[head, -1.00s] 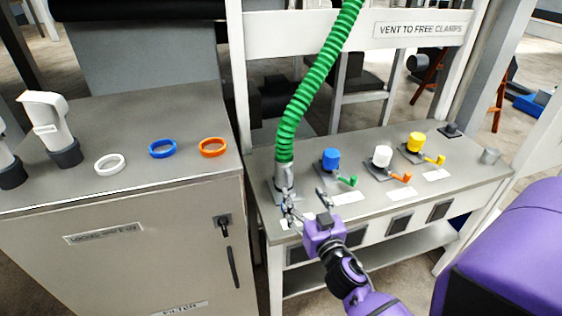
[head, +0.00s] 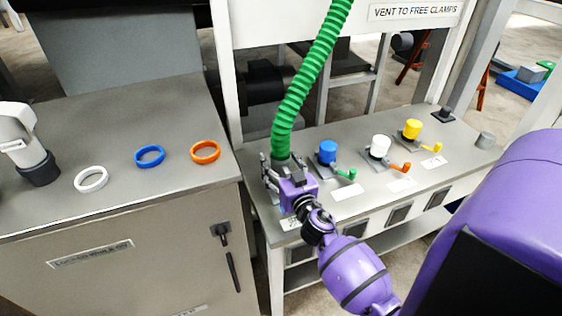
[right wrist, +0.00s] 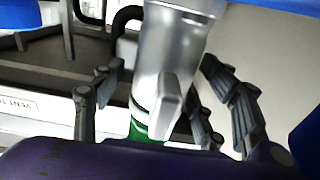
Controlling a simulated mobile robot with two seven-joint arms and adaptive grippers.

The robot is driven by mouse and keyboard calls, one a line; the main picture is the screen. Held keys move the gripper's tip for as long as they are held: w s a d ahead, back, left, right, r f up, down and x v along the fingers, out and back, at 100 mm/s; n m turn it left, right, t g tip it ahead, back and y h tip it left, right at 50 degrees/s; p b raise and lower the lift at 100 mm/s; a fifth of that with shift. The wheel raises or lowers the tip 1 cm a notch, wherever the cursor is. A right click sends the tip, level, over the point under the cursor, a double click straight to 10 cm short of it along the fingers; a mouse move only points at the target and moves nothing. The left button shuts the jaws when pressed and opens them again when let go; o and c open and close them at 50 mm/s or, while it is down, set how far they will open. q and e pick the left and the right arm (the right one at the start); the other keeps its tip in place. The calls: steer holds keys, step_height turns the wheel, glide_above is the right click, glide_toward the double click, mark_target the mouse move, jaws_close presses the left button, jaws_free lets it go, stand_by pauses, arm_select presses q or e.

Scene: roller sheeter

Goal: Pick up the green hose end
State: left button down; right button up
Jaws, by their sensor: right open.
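The green ribbed hose (head: 297,98) comes down from the top of the head view to the left end of the bench. Its silver metal end is mostly hidden there behind my gripper. In the right wrist view the silver hose end (right wrist: 170,62) fills the middle, with a bit of green hose at its lower edge. My right gripper (head: 282,167) is at the hose end. It is open, with fingers on both sides of the silver end, and the wrist view shows gaps between them. My left gripper is not in view.
The bench (head: 330,220) also holds a blue cap (head: 327,151), a white cap (head: 380,146) and a yellow cap (head: 412,129), each with a lever. On the grey cabinet (head: 130,205) lie white, blue and orange rings. A white upright stands behind the hose.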

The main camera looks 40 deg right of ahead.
steer(key=shift+x, duration=0.75)
jaws_close()
